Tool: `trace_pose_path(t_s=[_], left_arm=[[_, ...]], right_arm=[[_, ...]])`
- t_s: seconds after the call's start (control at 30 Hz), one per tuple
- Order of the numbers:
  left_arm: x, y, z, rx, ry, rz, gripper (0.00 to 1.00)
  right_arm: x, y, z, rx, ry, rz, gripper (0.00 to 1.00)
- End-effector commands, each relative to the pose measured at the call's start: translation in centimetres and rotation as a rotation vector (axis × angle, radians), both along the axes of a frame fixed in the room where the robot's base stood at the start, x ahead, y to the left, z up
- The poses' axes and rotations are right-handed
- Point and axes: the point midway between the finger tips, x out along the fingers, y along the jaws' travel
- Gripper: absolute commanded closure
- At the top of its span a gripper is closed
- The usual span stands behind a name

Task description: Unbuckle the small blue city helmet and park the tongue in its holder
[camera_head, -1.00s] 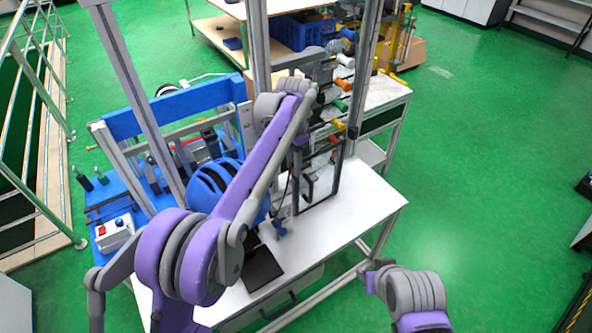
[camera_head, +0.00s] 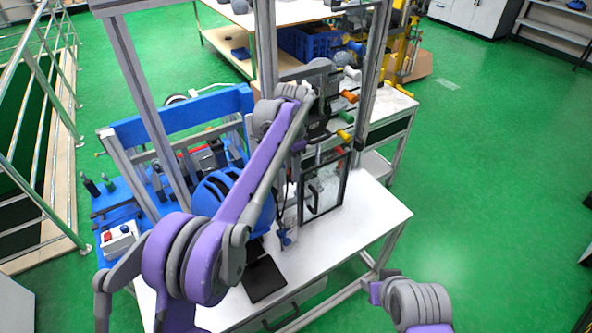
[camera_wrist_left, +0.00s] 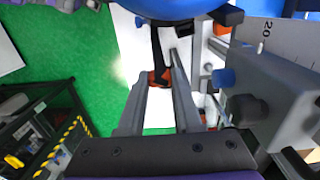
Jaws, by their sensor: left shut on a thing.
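The blue helmet (camera_head: 222,200) sits over the white table, partly hidden by my left forearm. Its blue underside also shows at the top of the left wrist view (camera_wrist_left: 180,8). A black strap (camera_wrist_left: 156,45) hangs from it to a small orange-red piece (camera_wrist_left: 158,77). My left gripper (camera_wrist_left: 158,82) is below the helmet, its fingers closed around the lower strap end. I cannot tell whether tongue and buckle are joined there.
A grey plate marked 20 (camera_wrist_left: 265,60) and a blue knob (camera_wrist_left: 224,78) stand close right of my left fingers. Grey tower posts (camera_head: 265,45) rise around the helmet. A clear-panelled door (camera_head: 325,190) stands to its right. A black pad (camera_head: 263,277) lies on the table.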

Motion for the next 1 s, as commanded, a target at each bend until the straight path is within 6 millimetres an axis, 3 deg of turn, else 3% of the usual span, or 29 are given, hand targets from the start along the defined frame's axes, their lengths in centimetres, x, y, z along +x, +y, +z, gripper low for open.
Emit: trace_pose_path(t_s=[1.0], left_arm=[[2.0, 4.5, -1.3, 0.0, 0.0, 0.0, 0.98]], right_arm=[[0.0, 0.0, 0.0, 0.0, 0.0, 0.0, 0.55]])
